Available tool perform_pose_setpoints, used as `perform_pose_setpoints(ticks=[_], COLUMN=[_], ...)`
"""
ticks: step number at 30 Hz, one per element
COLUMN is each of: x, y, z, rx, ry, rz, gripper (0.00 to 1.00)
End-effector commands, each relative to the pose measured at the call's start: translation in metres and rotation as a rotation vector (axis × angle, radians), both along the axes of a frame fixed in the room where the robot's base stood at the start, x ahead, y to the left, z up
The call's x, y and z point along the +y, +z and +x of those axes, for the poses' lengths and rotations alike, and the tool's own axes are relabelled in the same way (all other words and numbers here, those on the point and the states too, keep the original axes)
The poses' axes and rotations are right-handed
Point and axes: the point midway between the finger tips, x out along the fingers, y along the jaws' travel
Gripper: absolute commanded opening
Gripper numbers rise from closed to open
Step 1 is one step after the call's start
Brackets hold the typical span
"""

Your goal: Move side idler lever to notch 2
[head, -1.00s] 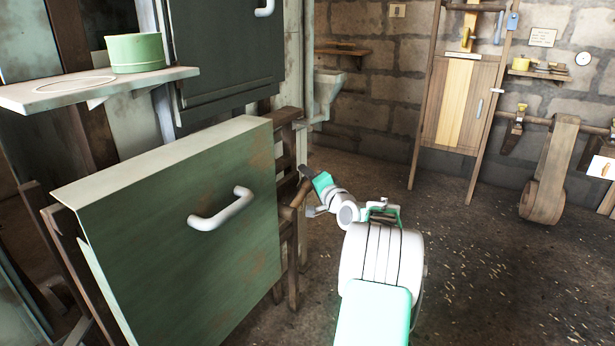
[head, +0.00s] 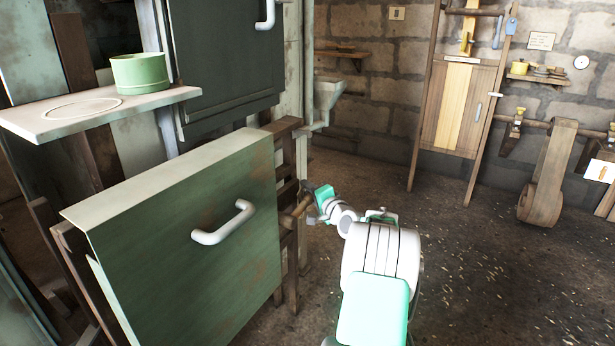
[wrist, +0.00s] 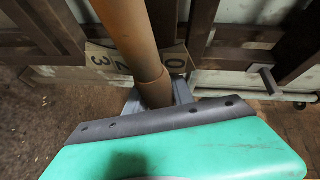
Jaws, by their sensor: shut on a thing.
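The side idler lever is a brown, round wooden bar; its end (head: 298,210) sticks out at the right side of the green panel in the head view. In the wrist view the lever (wrist: 137,45) runs down from the top into my gripper (wrist: 155,100). My gripper, with teal body and dark fingers, also shows at the lever's end in the head view (head: 314,203). It is shut on the lever. The middle marking is partly covered, and the notches are hidden.
The green panel with a white handle (head: 222,223) stands left of my arm. A shelf (head: 100,112) holds a green pot (head: 140,73). Dark beams and a short peg (wrist: 270,80) are near the lever.

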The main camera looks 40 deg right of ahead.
Motion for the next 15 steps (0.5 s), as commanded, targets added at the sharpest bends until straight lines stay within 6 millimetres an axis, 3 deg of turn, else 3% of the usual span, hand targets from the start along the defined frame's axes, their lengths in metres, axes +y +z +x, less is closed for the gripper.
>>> perform_pose_setpoints(ticks=[9, 15], x=[0.0, 0.001], y=[-0.04, -0.045], z=[-0.001, -0.001], rx=[0.1, 0.102], ry=[-0.001, -0.002], rz=[0.274, 0.284], gripper=[0.0, 0.0])
